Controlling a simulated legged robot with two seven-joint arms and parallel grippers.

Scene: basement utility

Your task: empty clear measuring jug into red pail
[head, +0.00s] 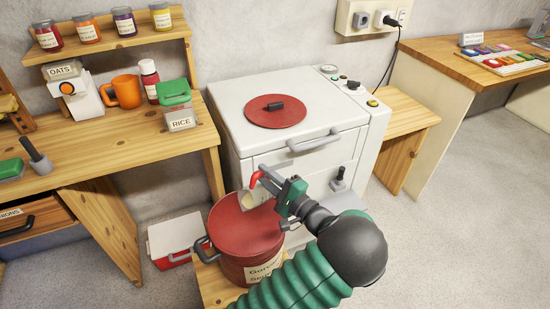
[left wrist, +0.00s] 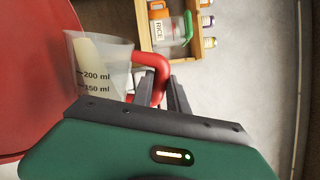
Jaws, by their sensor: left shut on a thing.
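The clear measuring jug (head: 252,200) with a red handle is tipped over on its side above the red pail (head: 232,268). My left gripper (head: 273,188) is shut on the jug's red handle. In the left wrist view, the jug (left wrist: 112,68) shows 150 and 200 ml marks, and pale contents lie along its lower side. The fingers (left wrist: 163,92) close around the handle there, and the red of the pail (left wrist: 30,60) fills the left side. I cannot tell whether anything is falling from the jug. My right gripper is not in view.
The pail stands on a low wooden stand (head: 212,283) before a white appliance (head: 262,135) with a red round lid (head: 276,110). A red and white box (head: 174,238) lies on the floor to the left. A wooden bench (head: 105,140) with containers stands further left. Floor at right is clear.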

